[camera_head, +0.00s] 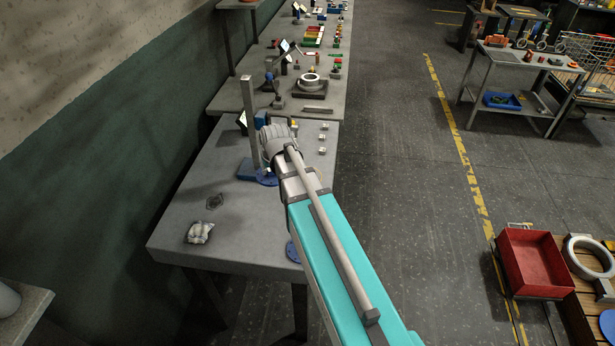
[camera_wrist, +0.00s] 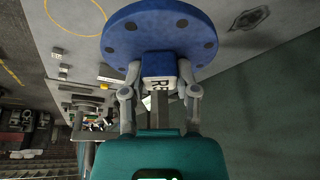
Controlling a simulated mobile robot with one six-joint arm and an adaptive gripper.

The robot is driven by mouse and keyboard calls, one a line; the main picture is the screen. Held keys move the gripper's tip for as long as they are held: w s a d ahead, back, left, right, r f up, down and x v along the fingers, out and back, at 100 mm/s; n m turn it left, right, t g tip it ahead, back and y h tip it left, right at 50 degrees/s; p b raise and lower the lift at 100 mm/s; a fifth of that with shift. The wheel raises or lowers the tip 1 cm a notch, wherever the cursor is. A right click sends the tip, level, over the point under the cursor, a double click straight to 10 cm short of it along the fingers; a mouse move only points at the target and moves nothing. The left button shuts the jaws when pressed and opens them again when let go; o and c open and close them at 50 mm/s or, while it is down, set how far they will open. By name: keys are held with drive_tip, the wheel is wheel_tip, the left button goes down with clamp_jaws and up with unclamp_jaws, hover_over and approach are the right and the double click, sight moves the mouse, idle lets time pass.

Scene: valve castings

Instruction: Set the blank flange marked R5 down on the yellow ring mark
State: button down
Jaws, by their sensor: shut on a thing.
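The blank flange is a blue round plate (camera_wrist: 160,32) with dark bolt holes and a blue block bearing a white R5 label, seen in the wrist view. My gripper (camera_wrist: 160,92) is shut on that block, one finger on each side.
An upright grey post (camera_head: 250,120) stands close left of my wrist. A lumpy pale packet (camera_head: 199,232) and a dark stain (camera_head: 215,201) are on the bench (camera_head: 180,215). Several small pale blocks (camera_head: 322,138) lie farther back.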

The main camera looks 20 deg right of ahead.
drive_tip(key=shift+d, duration=0.2)
drive_tip(key=shift+d+f, duration=0.1)
drive_tip(key=shift+d, duration=0.35)
drive_tip(key=s+d+f+m+b, duration=0.1)
drive_tip(key=s+d, duration=0.1)
drive_tip(key=d, duration=0.5)
drive_tip(key=s+d+f+m+b, duration=0.1)
drive_tip(key=s+d, duration=0.1)
drive_tip(key=d, duration=0.6)
drive_tip(key=shift+s+h, duration=0.4)
drive_tip(key=shift+w+f, duration=0.1)
drive_tip(key=shift+w, duration=0.05)
drive_tip(key=w+f+b, duration=0.3)
drive_tip(key=w, duration=0.1)
drive_tip(key=w+f+b, duration=0.3)
drive_tip(key=w, duration=0.1)
drive_tip(key=w+f+b, duration=0.3)
drive_tip(key=w, duration=0.2)
drive_tip(key=shift+d, duration=0.25)
